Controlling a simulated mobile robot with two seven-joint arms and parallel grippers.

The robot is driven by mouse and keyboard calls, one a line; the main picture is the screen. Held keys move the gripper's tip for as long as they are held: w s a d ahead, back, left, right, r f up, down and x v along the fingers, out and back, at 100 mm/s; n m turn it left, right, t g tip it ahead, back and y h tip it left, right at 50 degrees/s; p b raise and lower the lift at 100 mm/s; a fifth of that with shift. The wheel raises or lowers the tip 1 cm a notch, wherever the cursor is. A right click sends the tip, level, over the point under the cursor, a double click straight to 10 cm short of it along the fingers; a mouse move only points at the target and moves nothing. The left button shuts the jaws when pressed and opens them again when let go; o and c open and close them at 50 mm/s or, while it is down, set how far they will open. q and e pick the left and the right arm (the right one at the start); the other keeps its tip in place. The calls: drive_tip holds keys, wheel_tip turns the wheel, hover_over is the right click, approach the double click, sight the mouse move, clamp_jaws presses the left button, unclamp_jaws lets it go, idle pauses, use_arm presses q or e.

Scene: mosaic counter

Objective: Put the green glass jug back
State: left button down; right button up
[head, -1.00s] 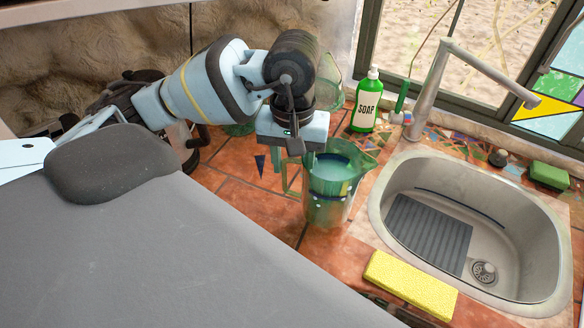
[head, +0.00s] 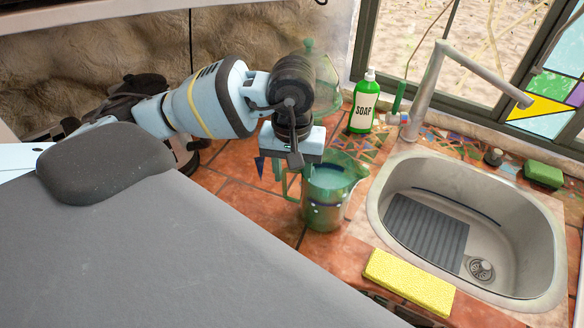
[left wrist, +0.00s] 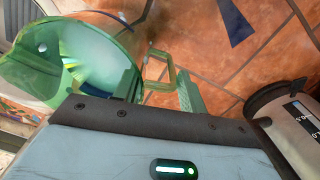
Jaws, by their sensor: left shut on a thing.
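The green glass jug (head: 330,198) is over the tiled counter, left of the sink, and looks roughly upright. I cannot tell whether its base touches the tiles. My left gripper (head: 291,172) is at the jug's left side, shut on its handle. In the left wrist view the jug (left wrist: 70,55) fills the upper left, and its handle (left wrist: 158,68) lies between the green fingers (left wrist: 158,92). My right gripper is not in view.
A sink (head: 375,205) with a tall faucet (head: 428,92) is to the right. A yellow sponge (head: 408,281) lies on its front edge. A green soap bottle (head: 363,106) stands behind the jug. Another green glass vessel (head: 328,88) is partly hidden behind my arm. Bare tiles (head: 248,205) lie left of the jug.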

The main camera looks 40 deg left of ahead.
use_arm(q)
drive_tip(key=c, duration=1.3)
unclamp_jaws()
drive_tip(key=shift+f, duration=0.15)
drive_tip(key=o, duration=0.5)
drive_tip(key=shift+r, duration=3.95)
